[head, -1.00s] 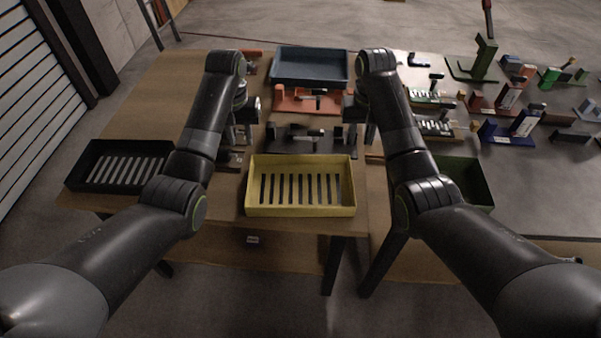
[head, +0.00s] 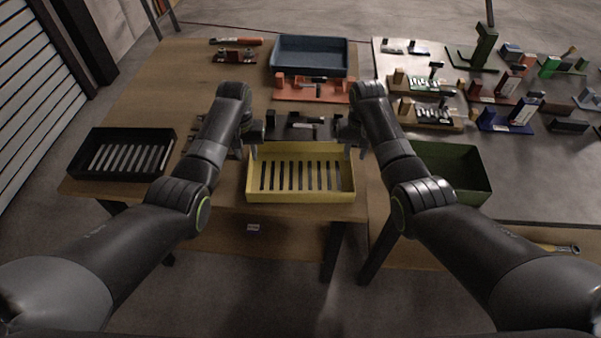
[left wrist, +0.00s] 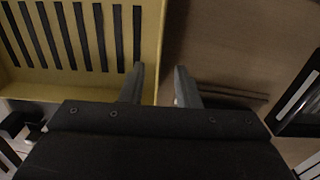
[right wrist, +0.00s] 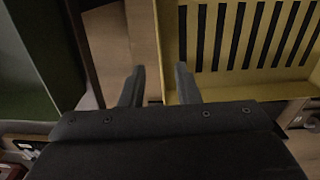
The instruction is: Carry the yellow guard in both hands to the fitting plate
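The yellow guard (head: 300,194), a shallow slotted tray, lies flat on the wooden table. My left gripper (head: 250,150) is at its left side wall. In the left wrist view the fingers (left wrist: 160,85) are apart, one over the inside of the guard (left wrist: 152,40) and one outside. My right gripper (head: 357,150) is at its right side wall. In the right wrist view its fingers (right wrist: 160,85) are also apart, with the guard's wall (right wrist: 167,45) between them. Which thing is the fitting plate I cannot tell.
A black slotted tray (head: 165,150) lies at left and a green bin (head: 460,195) at right. Behind the guard are a dark fixture (head: 310,131), an orange fixture (head: 295,95) and a blue tray (head: 312,73).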

